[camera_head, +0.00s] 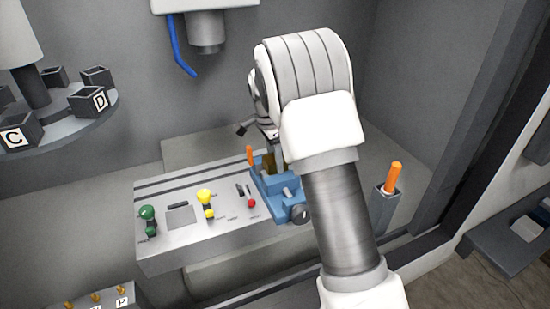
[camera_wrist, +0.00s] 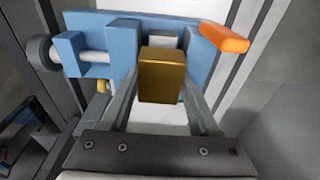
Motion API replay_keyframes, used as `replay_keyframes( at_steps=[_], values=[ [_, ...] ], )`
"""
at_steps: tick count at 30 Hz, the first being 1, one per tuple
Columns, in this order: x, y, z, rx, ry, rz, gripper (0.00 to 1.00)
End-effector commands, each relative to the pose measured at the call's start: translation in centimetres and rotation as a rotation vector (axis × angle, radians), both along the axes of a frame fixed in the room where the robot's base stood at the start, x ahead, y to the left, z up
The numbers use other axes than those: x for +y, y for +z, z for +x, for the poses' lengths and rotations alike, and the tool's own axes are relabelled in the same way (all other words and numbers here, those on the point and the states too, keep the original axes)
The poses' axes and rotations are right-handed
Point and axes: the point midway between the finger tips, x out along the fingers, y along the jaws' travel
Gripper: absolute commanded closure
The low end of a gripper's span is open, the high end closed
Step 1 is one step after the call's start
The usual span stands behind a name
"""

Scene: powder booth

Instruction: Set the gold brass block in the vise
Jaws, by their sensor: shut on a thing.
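The gold brass block (camera_wrist: 161,78) is between my gripper's (camera_wrist: 160,98) two fingers in the wrist view, and the gripper is shut on it. The blue vise (camera_wrist: 120,35) lies just beyond the block, with its jaw, screw rod and an orange handle (camera_wrist: 224,38) in view. In the head view the vise (camera_head: 284,205) sits on the grey bench panel below my gripper (camera_head: 270,160). The block (camera_head: 268,164) shows only as a small dark gold patch at the vise's far end. Whether the block touches the vise jaws I cannot tell.
The grey panel (camera_head: 180,243) carries a green knob (camera_head: 148,217), a yellow knob (camera_head: 206,199) and a red button (camera_head: 252,203). An orange-handled tool stands in a grey holder (camera_head: 384,210) at right. A round rack (camera_head: 70,123) with lettered boxes is at left.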

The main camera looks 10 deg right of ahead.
Motion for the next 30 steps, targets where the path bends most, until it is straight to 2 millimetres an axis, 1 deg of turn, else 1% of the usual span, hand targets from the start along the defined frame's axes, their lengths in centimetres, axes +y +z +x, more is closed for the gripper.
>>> replay_keyframes(
  at_steps=[1, 14, 15, 20, 30],
  values=[
    [0.0, -0.44, -0.06, 0.003, 0.0, 0.0, 1.0],
    [0.01, -0.88, -0.22, 0.01, 0.0, 0.0, 1.0],
    [0.01, -0.91, -0.23, 0.01, 0.0, 0.0, 0.33],
    [0.01, -0.99, -0.29, 0.013, -0.001, 0.0, 0.04],
    [-0.03, -1.07, -0.44, 0.019, -0.001, -0.001, 0.03]
  ],
)
